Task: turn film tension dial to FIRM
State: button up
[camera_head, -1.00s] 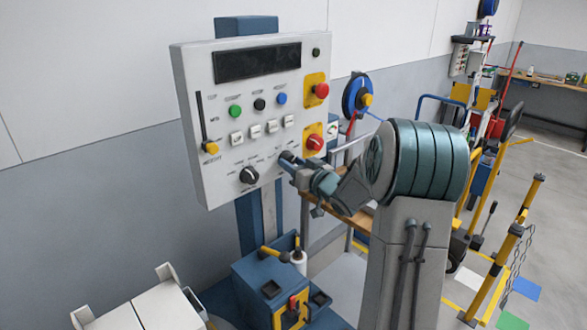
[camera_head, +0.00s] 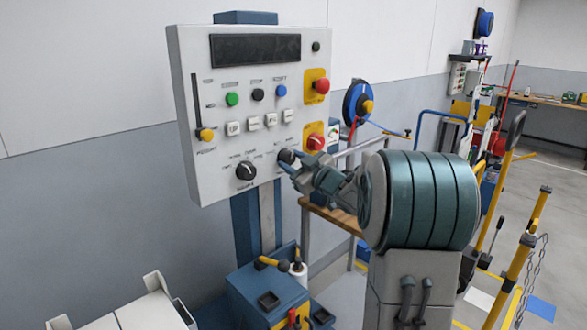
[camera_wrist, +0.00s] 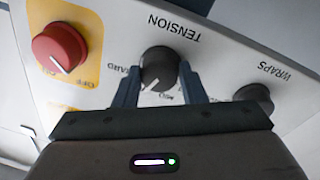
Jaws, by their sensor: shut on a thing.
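The film tension dial (camera_wrist: 159,66) is a dark round knob under the upside-down word TENSION in the wrist view. My gripper (camera_wrist: 158,85) is shut on it, one finger on each side. The dial's white pointer line points to the lower left in that view. The small setting labels around it are partly covered by the fingers, and I cannot read FIRM. In the head view my gripper (camera_head: 290,163) is at the lower right of the pale control panel (camera_head: 212,181), and the dial (camera_head: 285,155) shows just past the fingertips.
The WRAPS dial (camera_wrist: 254,96) is beside the tension dial. On the other side is a red knob on a yellow plate (camera_wrist: 60,47), also in the head view (camera_head: 315,142). A blue machine base (camera_head: 250,283) stands below. Yellow posts (camera_head: 530,240) are at the right.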

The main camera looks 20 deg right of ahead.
dwell(0.4)
jog(key=o, duration=1)
jog(key=b+v, duration=0.1)
jog(key=v, duration=1.2)
jog(key=shift+s+d, duration=0.15)
jog(key=shift+s, duration=0.25)
